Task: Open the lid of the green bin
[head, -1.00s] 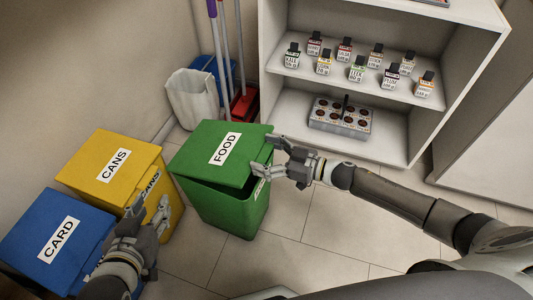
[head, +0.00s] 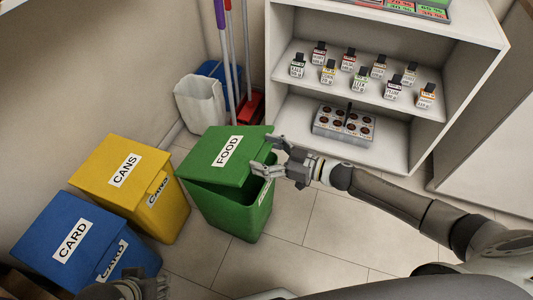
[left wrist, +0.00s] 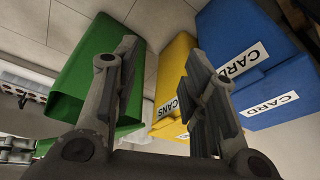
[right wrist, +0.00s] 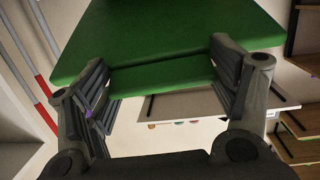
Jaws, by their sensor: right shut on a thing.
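The green bin (head: 228,211), labelled FOOD, stands on the floor left of the shelf unit in the head view. Its green lid (head: 206,165) is slightly raised, with a dark gap under its front edge. My right gripper (head: 268,156) is at the lid's right edge, shut on the lid. The right wrist view shows the lid (right wrist: 160,40) at the fingers. My left gripper shows only partly at the bottom left of the head view. In the left wrist view, the left gripper (left wrist: 160,75) has its fingers apart with nothing between them. The bin (left wrist: 85,65) is beyond its left finger.
The yellow CANS bin (head: 172,213) and blue CARD bin (head: 50,222) stand left of the green bin, lids down. A white bin (head: 200,103) and mop handles are behind. A shelf unit (head: 440,120) with small bottles stands at right. Tiled floor (head: 330,235) in front is clear.

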